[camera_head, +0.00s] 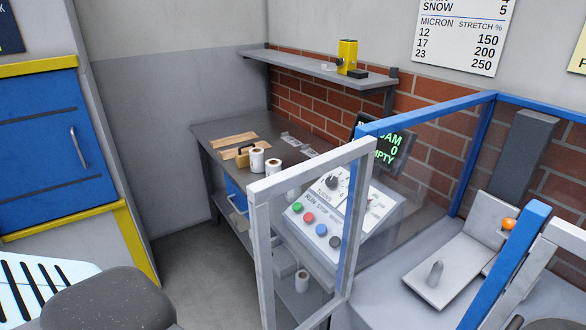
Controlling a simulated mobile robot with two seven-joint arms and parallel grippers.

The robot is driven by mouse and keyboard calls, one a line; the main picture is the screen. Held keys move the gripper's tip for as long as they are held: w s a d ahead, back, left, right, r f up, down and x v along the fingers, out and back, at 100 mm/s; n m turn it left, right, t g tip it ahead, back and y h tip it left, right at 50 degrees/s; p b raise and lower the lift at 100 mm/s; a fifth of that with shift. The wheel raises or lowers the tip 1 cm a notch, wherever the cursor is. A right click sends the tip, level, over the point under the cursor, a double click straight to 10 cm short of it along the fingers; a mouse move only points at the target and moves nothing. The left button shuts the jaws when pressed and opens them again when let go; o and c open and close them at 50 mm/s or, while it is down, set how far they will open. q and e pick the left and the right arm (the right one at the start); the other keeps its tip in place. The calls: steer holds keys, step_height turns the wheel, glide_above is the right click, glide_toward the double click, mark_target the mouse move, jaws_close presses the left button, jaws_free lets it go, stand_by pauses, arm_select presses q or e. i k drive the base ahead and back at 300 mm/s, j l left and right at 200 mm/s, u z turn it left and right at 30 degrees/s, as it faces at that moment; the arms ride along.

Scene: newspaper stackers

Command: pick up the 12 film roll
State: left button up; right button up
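Small white film rolls stand on the dark workbench (215,128): one roll (257,162) in front of a tan tape dispenser, and another roll (273,169) just to its right. A third white roll shape shows partly behind the machine's white frame. One more roll (302,282) stands low down, seen through the clear guard. Any numbers on the rolls are too small to read, so I cannot tell which is the 12 roll. Neither of my grippers is in view.
A machine with a white-and-blue guard frame (260,240) and a button panel (318,228) stands right of the bench. A wall chart (462,35) lists micron 12, 17, 23. A shelf (320,68) holds a yellow item. Grey floor (200,270) is clear before the bench.

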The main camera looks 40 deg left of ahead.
mark_target(273, 166)
steer(key=i+j+z, duration=0.15)
steer(key=j+z, duration=0.15)
steer(key=j, duration=0.6)
steer(key=j+z, duration=0.3)
steer(key=j, duration=0.65)
steer(key=j+z, duration=0.1)
steer(key=j, duration=2.7)
